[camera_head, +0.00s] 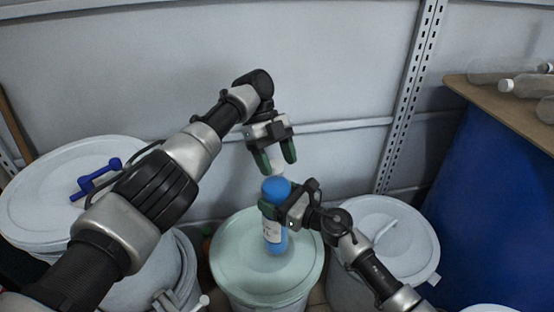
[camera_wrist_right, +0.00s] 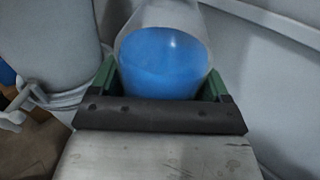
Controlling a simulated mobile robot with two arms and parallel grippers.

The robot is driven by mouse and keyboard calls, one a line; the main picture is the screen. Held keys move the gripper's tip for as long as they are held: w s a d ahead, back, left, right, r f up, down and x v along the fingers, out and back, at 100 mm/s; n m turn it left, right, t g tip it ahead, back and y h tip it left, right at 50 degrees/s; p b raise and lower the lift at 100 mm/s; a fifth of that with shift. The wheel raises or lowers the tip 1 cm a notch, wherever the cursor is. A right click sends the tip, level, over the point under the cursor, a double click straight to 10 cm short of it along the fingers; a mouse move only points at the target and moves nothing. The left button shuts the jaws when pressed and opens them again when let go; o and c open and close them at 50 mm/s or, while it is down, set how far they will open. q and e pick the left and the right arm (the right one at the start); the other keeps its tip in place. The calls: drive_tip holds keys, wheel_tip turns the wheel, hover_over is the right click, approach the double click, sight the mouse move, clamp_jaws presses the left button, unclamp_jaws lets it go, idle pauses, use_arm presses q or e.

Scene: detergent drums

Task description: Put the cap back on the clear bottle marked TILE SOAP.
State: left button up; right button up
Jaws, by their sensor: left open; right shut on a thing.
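A clear bottle (camera_head: 274,235) of blue liquid with a white label stands upright on a pale green drum lid (camera_head: 240,262). The label's print is too small to read. My right gripper (camera_head: 275,208) is shut on the bottle's body from the right. The right wrist view shows the bottle (camera_wrist_right: 165,60) between its green fingers. My left gripper (camera_head: 276,164) is open just above the bottle, fingers pointing down. A small whitish piece (camera_head: 277,168) shows at the bottle's top between the left fingertips. I cannot tell whether it is the cap or the bare neck.
White lidded drums stand at left (camera_head: 40,185) and right (camera_head: 385,225). A blue tool-like object (camera_head: 95,180) lies on the left lid. Clear bottles (camera_head: 525,85) lie on a board (camera_head: 500,100) atop a blue drum (camera_head: 480,190). A grey wall stands behind.

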use_arm(q)
drive_tip(key=shift+r, duration=0.1)
drive_tip(key=shift+r, duration=2.25)
drive_tip(key=shift+c, duration=0.2)
